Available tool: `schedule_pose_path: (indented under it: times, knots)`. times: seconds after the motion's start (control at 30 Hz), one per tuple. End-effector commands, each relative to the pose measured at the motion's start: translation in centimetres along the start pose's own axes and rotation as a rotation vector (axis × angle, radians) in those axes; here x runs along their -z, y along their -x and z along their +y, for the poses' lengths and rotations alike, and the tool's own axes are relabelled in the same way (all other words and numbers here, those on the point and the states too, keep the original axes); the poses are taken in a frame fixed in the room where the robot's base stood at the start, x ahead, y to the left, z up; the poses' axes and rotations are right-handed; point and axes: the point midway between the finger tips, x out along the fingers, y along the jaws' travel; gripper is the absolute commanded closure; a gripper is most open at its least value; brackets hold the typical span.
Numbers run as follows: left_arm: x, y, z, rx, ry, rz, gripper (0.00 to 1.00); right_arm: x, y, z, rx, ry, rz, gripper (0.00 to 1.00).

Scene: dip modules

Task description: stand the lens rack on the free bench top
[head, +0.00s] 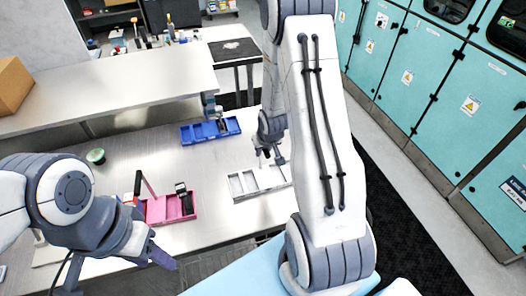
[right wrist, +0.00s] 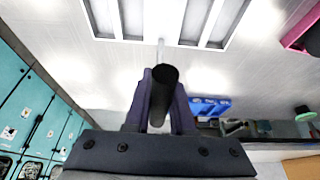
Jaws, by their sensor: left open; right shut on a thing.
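The lens rack appears to be the pale grey tray with several slots (head: 237,190), at the middle of the bench in the head view. It also fills the top of the right wrist view (right wrist: 151,20). My right gripper (head: 270,155) is above it. In the right wrist view my right gripper (right wrist: 160,85) is shut on a dark round grip (right wrist: 163,76), whose thin stem runs to the rack. I cannot tell whether the rack touches the bench top. My left gripper (head: 160,256) is open and empty, near the bench's front edge.
The bench top (head: 130,160) holds a blue tray (head: 192,136) behind the rack, a pink tray (head: 160,212) to its left and a green cup (head: 96,156). A cardboard box (head: 10,85) stands on a raised shelf. Teal cabinets (head: 440,85) line the right.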

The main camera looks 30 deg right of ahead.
Motion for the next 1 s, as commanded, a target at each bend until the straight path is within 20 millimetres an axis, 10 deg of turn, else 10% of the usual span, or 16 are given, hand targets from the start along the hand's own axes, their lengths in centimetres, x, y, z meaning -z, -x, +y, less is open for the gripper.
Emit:
schedule_pose_path:
  times: [0.2, 0.3, 0.77, 1.0]
  knots:
    - [0.0, -0.4, 0.0, 0.0, 0.0, 0.0, 0.5, -0.1, -0.4, 0.0, 0.0, 0.0, 0.001, 1.0]
    - [0.0, -0.3, 0.0, 0.0, 0.0, 0.0, 0.5, -0.1, -0.3, 0.0, 0.0, 0.0, -0.001, 0.48]
    - [0.0, -0.1, 0.0, 0.0, 0.0, 0.0, 0.5, 0.0, 0.6, 0.0, 0.001, 0.001, 0.001, 0.48]
    - [0.0, 0.7, 0.1, 0.0, 0.0, 0.0, 0.5, 0.2, 5.5, 0.0, -0.001, 0.002, 0.004, 0.48]
